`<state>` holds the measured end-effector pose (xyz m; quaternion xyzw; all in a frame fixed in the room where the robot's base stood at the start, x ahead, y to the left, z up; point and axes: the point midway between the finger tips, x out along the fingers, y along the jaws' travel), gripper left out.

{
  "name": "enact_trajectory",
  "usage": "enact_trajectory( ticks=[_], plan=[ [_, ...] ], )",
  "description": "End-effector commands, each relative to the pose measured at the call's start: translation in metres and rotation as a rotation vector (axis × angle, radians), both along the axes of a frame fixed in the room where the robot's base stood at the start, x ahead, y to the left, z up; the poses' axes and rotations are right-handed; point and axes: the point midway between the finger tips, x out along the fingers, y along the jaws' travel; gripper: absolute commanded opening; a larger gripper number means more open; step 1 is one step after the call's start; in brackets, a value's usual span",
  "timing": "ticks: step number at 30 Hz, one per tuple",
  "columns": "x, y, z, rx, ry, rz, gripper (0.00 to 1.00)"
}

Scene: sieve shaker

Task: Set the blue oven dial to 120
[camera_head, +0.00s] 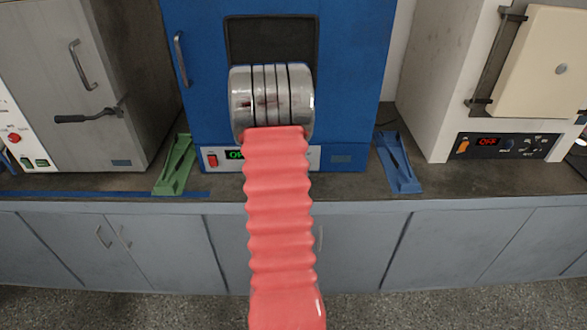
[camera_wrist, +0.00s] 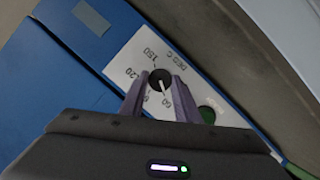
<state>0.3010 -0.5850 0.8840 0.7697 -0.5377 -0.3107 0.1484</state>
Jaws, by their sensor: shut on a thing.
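The blue oven (camera_head: 350,80) stands on the bench in the middle of the head view. My arm covers the middle of its white control panel (camera_head: 216,164), so the dial is hidden there. In the wrist view the round dark dial (camera_wrist: 156,75) sits on the white panel, with 150, 120 and "DEG C" printed around it. Its pale pointer line points down in the picture, well away from 120, toward lower numbers partly covered by a finger. My gripper (camera_wrist: 160,84) has its two purple fingers on either side of the dial, shut on it.
A green display (camera_head: 235,155) and a red switch (camera_head: 212,160) lie left of my arm. A green stand (camera_head: 175,166) and a blue stand (camera_head: 399,165) flank the oven. A grey oven (camera_head: 60,70) stands left, a cream one (camera_head: 450,100) right.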

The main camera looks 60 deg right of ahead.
Motion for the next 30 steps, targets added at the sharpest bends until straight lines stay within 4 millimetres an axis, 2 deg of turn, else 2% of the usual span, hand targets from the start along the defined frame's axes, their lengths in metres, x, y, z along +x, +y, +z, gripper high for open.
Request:
enact_trajectory(
  ticks=[1,30],
  plan=[
    [-0.0051,-0.0041,0.0026,0.012,-0.037,-0.013,0.07],
    [-0.0118,-0.0086,0.0047,0.348,-0.711,-0.01,0.07]
  ],
)
